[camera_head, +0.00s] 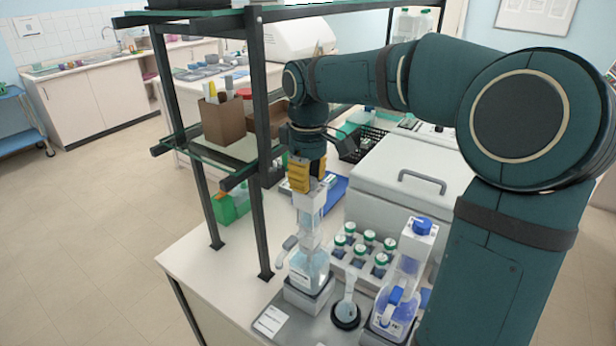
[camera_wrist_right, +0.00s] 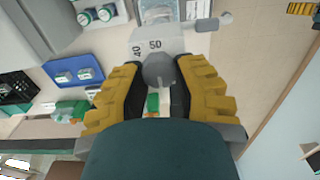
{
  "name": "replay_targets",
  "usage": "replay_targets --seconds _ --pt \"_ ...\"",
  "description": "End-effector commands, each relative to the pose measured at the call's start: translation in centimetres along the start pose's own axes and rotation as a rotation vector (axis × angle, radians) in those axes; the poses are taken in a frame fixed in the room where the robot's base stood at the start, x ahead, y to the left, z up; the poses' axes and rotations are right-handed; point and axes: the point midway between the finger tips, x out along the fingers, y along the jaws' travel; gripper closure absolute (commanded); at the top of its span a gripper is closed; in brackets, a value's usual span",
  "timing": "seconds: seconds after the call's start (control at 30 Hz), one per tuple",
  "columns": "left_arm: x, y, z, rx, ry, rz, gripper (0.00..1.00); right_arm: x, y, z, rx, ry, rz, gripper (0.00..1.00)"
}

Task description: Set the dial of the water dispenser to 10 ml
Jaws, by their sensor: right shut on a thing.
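The water dispenser (camera_head: 310,265) is a clear bottle with a tall, pale upper part, standing on a light base at the bench front in the head view. My right gripper (camera_head: 306,180) comes down from above onto its top. In the right wrist view, the yellow fingers of my right gripper (camera_wrist_right: 159,75) are shut on the grey dial (camera_wrist_right: 158,66). The pale scale face (camera_wrist_right: 155,42) beside the dial shows the numbers 40 and 50. The fingers hide part of the dial, and I cannot read its setting. My left gripper is not in view.
A second dispenser with a blue cap (camera_head: 422,225) stands to the right. A small flask (camera_head: 346,308) sits between them. Green-capped bottles (camera_head: 369,236) stand behind. A black-framed shelf (camera_head: 258,130) is close on the left, and a white lidded box (camera_head: 400,190) is behind right.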

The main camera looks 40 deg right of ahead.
Motion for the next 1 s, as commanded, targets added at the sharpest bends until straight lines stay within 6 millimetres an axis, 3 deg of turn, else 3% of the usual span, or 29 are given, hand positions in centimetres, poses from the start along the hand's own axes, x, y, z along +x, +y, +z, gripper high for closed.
replay_targets --seconds 0.2,0.23,0.3,0.67,0.83,1.0 --pt "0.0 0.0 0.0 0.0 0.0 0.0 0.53 0.1 0.0 0.0 0.0 -0.002 -0.001 1.0" --pt "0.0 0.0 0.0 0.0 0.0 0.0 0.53 0.1 0.0 0.0 0.0 -0.002 -0.001 0.58" --pt "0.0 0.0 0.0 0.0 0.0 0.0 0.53 0.1 0.0 0.0 0.0 -0.002 -0.001 0.38" --pt "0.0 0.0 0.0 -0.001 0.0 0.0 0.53 -0.3 0.0 0.0 0.001 0.0 0.0 0.38" --pt "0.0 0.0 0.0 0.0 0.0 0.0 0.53 -2.4 0.0 -0.1 0.0 0.002 0.002 0.38" --pt "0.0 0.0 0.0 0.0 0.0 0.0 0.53 -5.9 0.0 -0.1 0.0 0.004 0.002 0.38"
